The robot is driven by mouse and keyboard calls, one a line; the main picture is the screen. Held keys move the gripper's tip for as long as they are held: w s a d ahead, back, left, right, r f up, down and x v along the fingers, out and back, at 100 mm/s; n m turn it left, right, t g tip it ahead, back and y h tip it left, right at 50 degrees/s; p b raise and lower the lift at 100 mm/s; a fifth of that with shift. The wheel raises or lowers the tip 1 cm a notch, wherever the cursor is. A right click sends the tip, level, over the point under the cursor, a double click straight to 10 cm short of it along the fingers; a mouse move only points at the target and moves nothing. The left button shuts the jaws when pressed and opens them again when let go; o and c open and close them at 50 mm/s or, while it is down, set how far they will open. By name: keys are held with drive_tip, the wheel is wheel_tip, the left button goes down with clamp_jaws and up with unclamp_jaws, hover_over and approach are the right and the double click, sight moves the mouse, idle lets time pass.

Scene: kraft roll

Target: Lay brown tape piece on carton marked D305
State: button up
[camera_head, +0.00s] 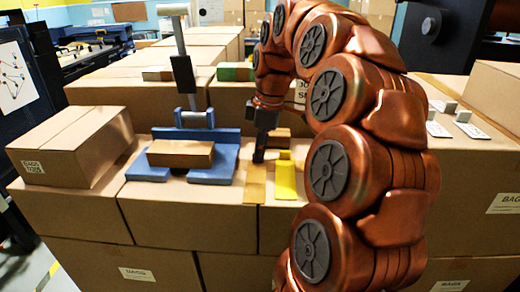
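A flat brown strip (256,184), which looks like the brown tape piece, lies on a carton top at the front centre, its lower end reaching the carton edge. A yellow strip (286,178) lies just right of it. My dark gripper (259,157) points down at the far end of the brown strip. Its fingers look close together, but I cannot tell whether they are shut or hold the strip. A carton at left (75,147) has a small label too blurred to read surely. Another label (300,91), partly hidden by my arm, shows "30" and "SM".
A blue stand (222,168) with an upright grey lever holds a brown block (180,153) left of my gripper. Several stacked cartons fill the front and back. White cards (438,129) and small grey blocks lie at right. My copper arm hides much of the centre right.

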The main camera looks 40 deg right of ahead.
drive_tip(key=o, duration=0.4)
drive_tip(key=shift+r, duration=0.1)
drive_tip(key=shift+s+d+r+b, duration=0.15)
drive_tip(key=shift+r+b, duration=0.15)
drive_tip(key=shift+r, duration=0.9)
drive_tip(key=shift+s+d+r+b, duration=0.15)
drive_tip(key=shift+r+b, duration=0.15)
drive_tip(key=shift+r, duration=0.85)
wheel_tip(320, 180, up, 7)
drive_tip(key=p, duration=0.5)
drive_tip(key=shift+s+d+r, duration=0.2)
drive_tip(key=shift+s+d, duration=0.1)
drive_tip(key=shift+d, duration=0.05)
